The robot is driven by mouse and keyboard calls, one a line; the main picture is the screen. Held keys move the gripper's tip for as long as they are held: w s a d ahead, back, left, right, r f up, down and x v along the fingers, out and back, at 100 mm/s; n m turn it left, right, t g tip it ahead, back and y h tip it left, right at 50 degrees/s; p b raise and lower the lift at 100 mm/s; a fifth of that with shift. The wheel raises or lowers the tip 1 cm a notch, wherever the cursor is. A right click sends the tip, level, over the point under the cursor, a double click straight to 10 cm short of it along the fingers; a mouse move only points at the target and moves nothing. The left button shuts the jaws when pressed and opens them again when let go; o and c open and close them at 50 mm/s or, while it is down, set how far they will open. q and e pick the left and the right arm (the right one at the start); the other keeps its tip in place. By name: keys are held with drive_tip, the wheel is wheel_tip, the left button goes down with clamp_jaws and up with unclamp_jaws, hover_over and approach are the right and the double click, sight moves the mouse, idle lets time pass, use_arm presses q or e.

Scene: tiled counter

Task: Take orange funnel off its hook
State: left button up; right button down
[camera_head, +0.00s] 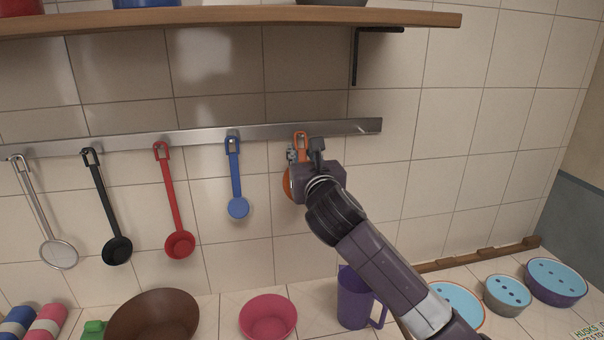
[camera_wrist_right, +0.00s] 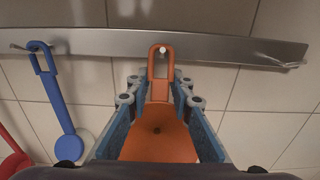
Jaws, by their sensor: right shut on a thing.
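The orange funnel (camera_head: 288,184) hangs at the right part of the metal rail (camera_head: 215,134), mostly hidden behind my right gripper (camera_head: 303,154) in the head view. In the right wrist view the orange funnel (camera_wrist_right: 159,135) shows its loop at the top, with a small hook end (camera_wrist_right: 162,50) inside the loop. My right gripper (camera_wrist_right: 157,95) has one finger on each side of the funnel's handle and is shut on it. My left gripper is not in view.
A blue ladle (camera_head: 236,180), red ladle (camera_head: 172,205), black ladle (camera_head: 107,210) and strainer (camera_head: 45,215) hang to the left. A wooden shelf (camera_head: 230,16) is above. Below stand bowls, a purple mug (camera_head: 354,298) and blue-lidded containers (camera_head: 507,293).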

drive_tip(key=shift+s+r, duration=0.3)
drive_tip(key=shift+r, duration=0.05)
drive_tip(key=s+d+r+b, duration=0.1)
drive_tip(key=s+r+b, duration=0.1)
drive_tip(key=s, duration=0.4)
drive_tip(key=s+d+r+b, duration=0.1)
drive_tip(key=s+r, duration=0.4)
drive_tip(key=s, duration=0.2)
drive_tip(key=shift+d+r+b, duration=0.15)
drive_tip(key=shift+d+b, duration=0.25)
drive_tip(key=shift+s, duration=0.15)
drive_tip(key=s+d+p, duration=0.1)
drive_tip(key=s+p, duration=0.1)
drive_tip(key=s, duration=0.5)
drive_tip(key=shift+s+d, duration=0.25)
drive_tip(key=shift+s, duration=0.15)
